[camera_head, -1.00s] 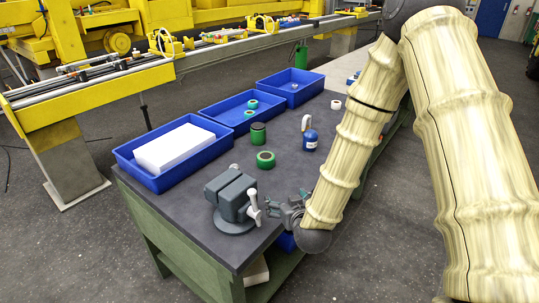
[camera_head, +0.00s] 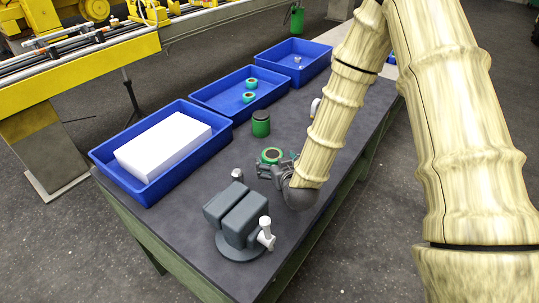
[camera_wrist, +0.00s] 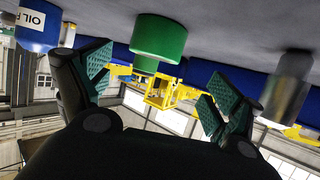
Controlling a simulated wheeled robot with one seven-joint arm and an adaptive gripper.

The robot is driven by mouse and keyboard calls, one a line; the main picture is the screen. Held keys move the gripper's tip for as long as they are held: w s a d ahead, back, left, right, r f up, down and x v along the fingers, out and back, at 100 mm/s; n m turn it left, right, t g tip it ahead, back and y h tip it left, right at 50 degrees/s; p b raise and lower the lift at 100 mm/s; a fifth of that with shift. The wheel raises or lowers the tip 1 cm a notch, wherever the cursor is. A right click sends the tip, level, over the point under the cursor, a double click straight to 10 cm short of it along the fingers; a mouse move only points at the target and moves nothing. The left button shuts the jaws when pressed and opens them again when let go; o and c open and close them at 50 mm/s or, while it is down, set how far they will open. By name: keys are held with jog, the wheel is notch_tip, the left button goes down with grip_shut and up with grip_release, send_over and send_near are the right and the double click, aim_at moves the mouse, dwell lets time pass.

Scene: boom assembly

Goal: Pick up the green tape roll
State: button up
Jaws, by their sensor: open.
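In the wrist view the picture is upside down, with the table at the top. There the roll (camera_wrist: 160,35) stands ahead, between the lines of my two spread fingers (camera_wrist: 150,92). The fingers are open and empty.
A grey vise (camera_head: 240,222) stands at the near end of the table. A small metal cylinder (camera_wrist: 285,85) is near the right finger in the wrist view, and a blue oil bottle (camera_wrist: 38,25) near the left. Blue bins (camera_head: 225,113) line the far edge.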

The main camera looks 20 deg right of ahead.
aim_at(273, 156)
jog(key=shift+w+d, duration=0.35)
jog(key=shift+w+f, duration=0.75)
jog(key=shift+w, duration=0.25)
jog(key=shift+w+d+f+p, duration=0.15)
jog(key=shift+w+f+p, duration=0.05)
jog(key=shift+w+p, duration=0.6)
jog(key=shift+f+p+x, duration=0.2)
jog(key=shift+p+x, duration=0.2)
jog(key=shift+x, duration=1.05)
jog(key=shift+s, duration=0.1)
jog(key=c, duration=1.2)
jog(key=shift+r, duration=0.15)
